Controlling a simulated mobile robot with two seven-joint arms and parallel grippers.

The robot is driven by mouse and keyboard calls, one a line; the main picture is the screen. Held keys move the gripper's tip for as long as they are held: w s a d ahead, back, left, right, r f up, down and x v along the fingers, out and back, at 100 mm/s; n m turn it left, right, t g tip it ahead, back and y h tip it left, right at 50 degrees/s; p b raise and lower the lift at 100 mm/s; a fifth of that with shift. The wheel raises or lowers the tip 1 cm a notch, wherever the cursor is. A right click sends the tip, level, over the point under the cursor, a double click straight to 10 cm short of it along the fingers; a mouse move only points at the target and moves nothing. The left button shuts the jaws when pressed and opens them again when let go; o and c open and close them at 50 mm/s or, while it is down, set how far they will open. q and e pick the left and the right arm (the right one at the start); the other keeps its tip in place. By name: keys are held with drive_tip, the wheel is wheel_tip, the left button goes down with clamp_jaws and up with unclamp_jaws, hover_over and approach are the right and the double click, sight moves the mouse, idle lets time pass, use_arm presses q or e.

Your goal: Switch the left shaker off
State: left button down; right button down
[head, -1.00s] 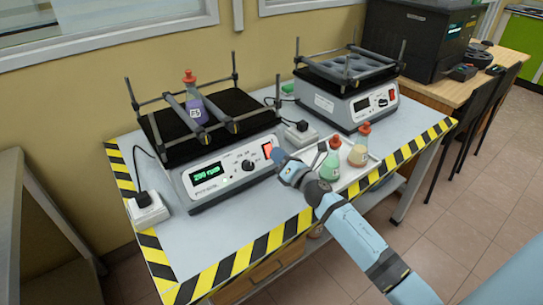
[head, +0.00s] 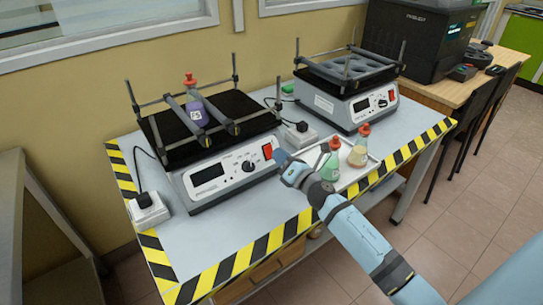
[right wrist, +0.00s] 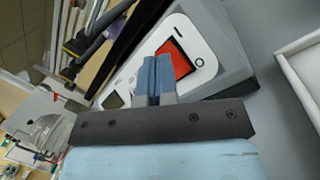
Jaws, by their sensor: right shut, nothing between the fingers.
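The left shaker (head: 222,178) stands on the table with its display (head: 207,174) dark. Its red power switch (head: 268,151) is at the right end of the front panel, and the switch also shows in the right wrist view (right wrist: 176,60). A flask with a red stopper and purple contents (head: 196,110) sits on its black platform between the clamp bars. My right gripper (head: 281,158) is shut and empty, its tips just in front of the switch; I cannot tell whether they touch it. My left gripper is not in view.
The right shaker (head: 365,108) stands behind to the right. A white tray (head: 348,178) holds a green flask (head: 331,162) and a yellowish flask (head: 358,150), close beside my right gripper. Power sockets (head: 148,210) and cables lie on the table.

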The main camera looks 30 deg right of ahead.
drive_tip(key=s+r+p, duration=0.1)
drive_tip(key=s, duration=0.1)
drive_tip(key=s+r+p, duration=0.1)
drive_tip(key=s+r, duration=0.1)
drive_tip(key=shift+d, duration=0.2)
drive_tip(key=shift+s+f, duration=0.15)
idle(0.5)
